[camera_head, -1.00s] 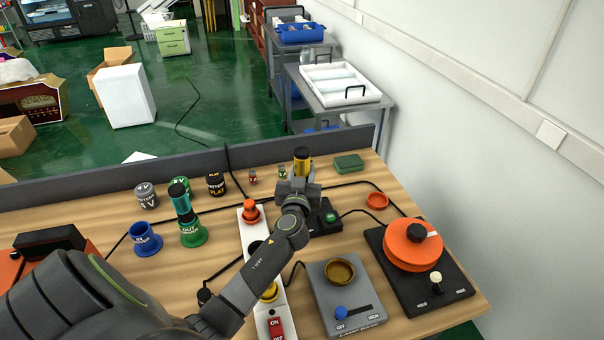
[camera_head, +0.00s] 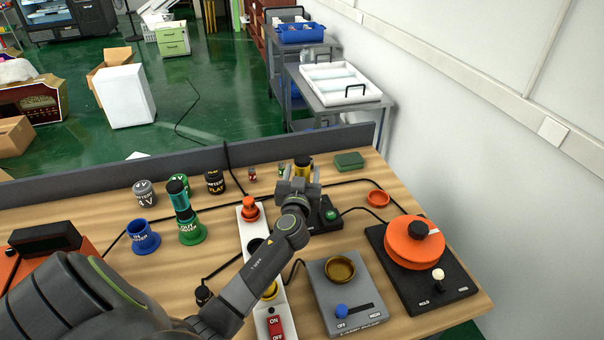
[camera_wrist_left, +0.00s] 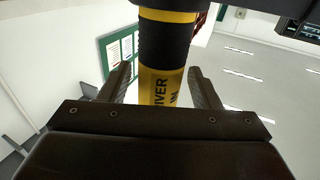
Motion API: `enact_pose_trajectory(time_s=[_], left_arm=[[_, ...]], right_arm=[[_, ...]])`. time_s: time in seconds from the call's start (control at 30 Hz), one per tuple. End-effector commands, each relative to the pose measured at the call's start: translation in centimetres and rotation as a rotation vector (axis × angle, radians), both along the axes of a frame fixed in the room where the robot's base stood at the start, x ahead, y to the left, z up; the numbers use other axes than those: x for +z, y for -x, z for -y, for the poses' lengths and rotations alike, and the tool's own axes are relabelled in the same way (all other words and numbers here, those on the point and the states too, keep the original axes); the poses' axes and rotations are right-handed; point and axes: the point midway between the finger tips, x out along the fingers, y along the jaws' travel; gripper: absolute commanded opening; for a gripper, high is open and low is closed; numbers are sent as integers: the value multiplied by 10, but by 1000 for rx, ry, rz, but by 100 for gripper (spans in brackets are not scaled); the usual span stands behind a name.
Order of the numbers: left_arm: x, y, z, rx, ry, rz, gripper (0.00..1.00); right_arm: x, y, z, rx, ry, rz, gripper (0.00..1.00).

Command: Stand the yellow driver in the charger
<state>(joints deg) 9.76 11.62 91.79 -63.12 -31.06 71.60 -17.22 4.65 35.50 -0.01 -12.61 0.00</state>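The yellow driver (camera_head: 302,173), with a black top, stands about upright at my left gripper (camera_head: 300,180). In the left wrist view the driver (camera_wrist_left: 164,85) shows a yellow body with black lettering and a black band. It is between the two fingers, which stand apart with a narrow gap on the left side. The gripper looks open around it. The charger seems to be the black box with a green button (camera_head: 331,216), just below and right of the gripper. The driver's lower end is hidden, so I cannot tell whether it is seated. My right gripper is not in view.
A white strip (camera_head: 263,300) with a red switch lies under my left arm. A grey heater-like box (camera_head: 345,300) and an orange reel (camera_head: 410,248) are at the right. Blue and green holders (camera_head: 144,238) stand left. A green block (camera_head: 349,160) lies behind.

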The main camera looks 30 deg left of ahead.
Motion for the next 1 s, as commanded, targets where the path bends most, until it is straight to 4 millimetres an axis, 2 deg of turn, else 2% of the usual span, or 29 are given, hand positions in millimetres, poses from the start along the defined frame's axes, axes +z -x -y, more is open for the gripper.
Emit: enact_pose_trajectory(time_s=[0.23,0.4,0.47,1.0], left_arm=[[5,0,0,0,0,0,57],[18,0,0,1,0,-1,57],[7,10,5,0,4,0,57],[5,92,47,1,5,0,57]], right_arm=[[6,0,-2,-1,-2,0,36],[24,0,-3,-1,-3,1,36],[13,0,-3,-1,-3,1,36],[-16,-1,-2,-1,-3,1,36]])
